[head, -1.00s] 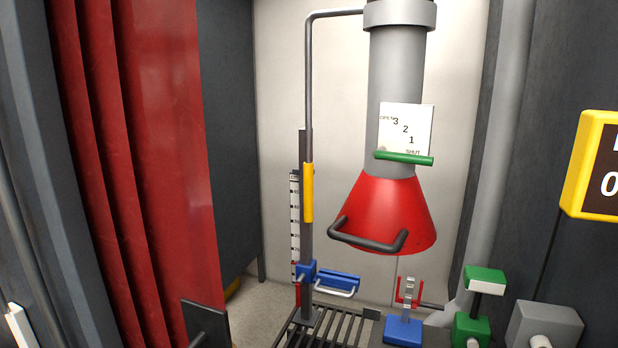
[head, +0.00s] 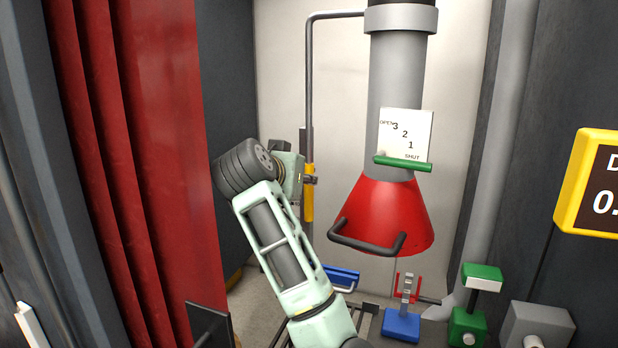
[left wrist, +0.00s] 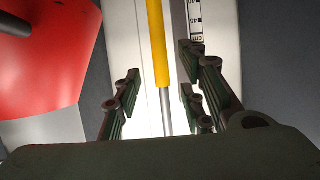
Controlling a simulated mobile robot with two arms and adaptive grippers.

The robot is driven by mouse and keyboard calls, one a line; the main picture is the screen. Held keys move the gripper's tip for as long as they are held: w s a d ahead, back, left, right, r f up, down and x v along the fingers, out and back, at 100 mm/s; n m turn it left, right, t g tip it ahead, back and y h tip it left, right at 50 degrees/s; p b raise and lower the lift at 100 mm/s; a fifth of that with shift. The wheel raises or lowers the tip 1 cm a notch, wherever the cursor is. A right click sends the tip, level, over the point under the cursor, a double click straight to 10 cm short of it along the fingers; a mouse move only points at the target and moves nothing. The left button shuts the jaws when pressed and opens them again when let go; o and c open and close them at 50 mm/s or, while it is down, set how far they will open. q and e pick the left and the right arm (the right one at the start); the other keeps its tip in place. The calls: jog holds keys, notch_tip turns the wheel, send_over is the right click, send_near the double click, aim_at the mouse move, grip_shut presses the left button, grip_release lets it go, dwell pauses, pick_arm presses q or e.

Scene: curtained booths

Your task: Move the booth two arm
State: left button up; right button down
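The booth's arm is a thick grey duct (head: 395,75) ending in a red cone hood (head: 385,205) with a dark bar handle (head: 365,240). A green lever (head: 402,164) lies at the SHUT end of its white OPEN-3-2-1-SHUT plate (head: 405,130). A thin bent grey pipe (head: 309,80) runs from the duct's collar down to a yellow sleeve (head: 308,205), also in the left wrist view (left wrist: 157,45). My left gripper (head: 311,180) is at the sleeve. In the left wrist view its fingers (left wrist: 160,97) are apart on both sides of the sleeve's lower end; contact is not visible. My right gripper is out of view.
A red curtain (head: 150,150) hangs on the left. Below are a blue clamp with handle (head: 340,278), a blue-based red stand (head: 402,325) and a green block (head: 468,327). A yellow-framed display (head: 572,180) is at right. A scale (left wrist: 196,20) stands beside the sleeve.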

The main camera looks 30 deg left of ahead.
pick_arm(q)
jog(key=p+x, duration=0.3)
jog(key=x, duration=0.4)
jog(key=shift+w, duration=0.4)
jog(key=shift+a+f, duration=0.1)
jog(key=shift+a, duration=0.05)
grip_shut()
